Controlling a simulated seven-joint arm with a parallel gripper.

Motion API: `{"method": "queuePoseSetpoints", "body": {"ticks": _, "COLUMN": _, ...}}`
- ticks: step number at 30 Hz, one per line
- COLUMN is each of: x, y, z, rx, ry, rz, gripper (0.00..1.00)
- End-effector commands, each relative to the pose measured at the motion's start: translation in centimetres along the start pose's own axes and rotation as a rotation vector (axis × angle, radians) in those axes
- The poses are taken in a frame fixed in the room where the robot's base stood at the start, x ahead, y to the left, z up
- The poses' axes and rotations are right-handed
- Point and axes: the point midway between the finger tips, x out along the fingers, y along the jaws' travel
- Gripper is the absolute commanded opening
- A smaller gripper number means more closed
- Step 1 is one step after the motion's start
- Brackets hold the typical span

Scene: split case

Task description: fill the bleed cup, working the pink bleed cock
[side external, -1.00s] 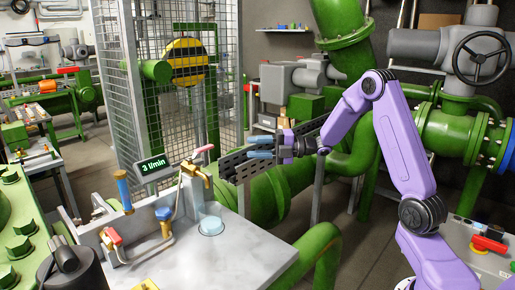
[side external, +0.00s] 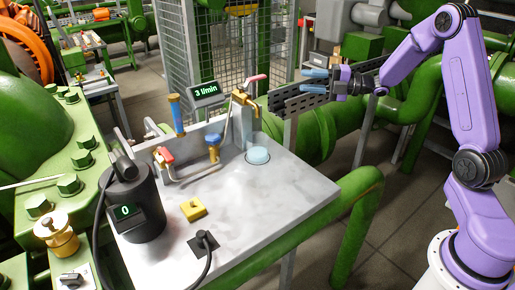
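A brass tap (side external: 243,101) with a pink lever (side external: 256,79) stands at the back of the grey bench. I take the lever to be the pink bleed cock. Below the spout a pale blue round piece (side external: 257,155) sits in a ring on the bench top. It may be the bleed cup, but I cannot tell its depth or contents. My gripper (side external: 309,81) has blue fingertips that stand apart with nothing visible between them. It is in the air, right of the tap and apart from it. A display (side external: 206,93) above the bench reads 3 l/min.
A black cylinder (side external: 133,205) with a readout of 0 and a cable stands at the bench's left. A red-handled valve (side external: 164,157), a blue-capped fitting (side external: 212,142) and a yellow block (side external: 193,208) are nearby. A dark slotted rail (side external: 290,102) lies close below my gripper. The bench's right side (side external: 285,200) is clear.

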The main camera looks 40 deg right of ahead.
Motion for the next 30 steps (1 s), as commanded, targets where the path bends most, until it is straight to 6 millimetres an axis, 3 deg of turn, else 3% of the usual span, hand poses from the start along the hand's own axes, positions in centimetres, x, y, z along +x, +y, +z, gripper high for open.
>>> {"method": "queuePoseSetpoints", "body": {"ticks": 20, "x": 0.0, "y": 0.0, "z": -0.3, "rx": 0.001, "ry": -0.015, "rz": -0.001, "gripper": 0.36}}
{"method": "queuePoseSetpoints", "body": {"ticks": 25, "x": 1.2, "y": 0.0, "z": -0.3, "rx": 0.000, "ry": -0.014, "rz": -0.001, "gripper": 0.36}}
{"method": "queuePoseSetpoints", "body": {"ticks": 30, "x": 4.0, "y": -0.1, "z": -0.3, "rx": 0.000, "ry": -0.013, "rz": -0.001, "gripper": 0.36}}
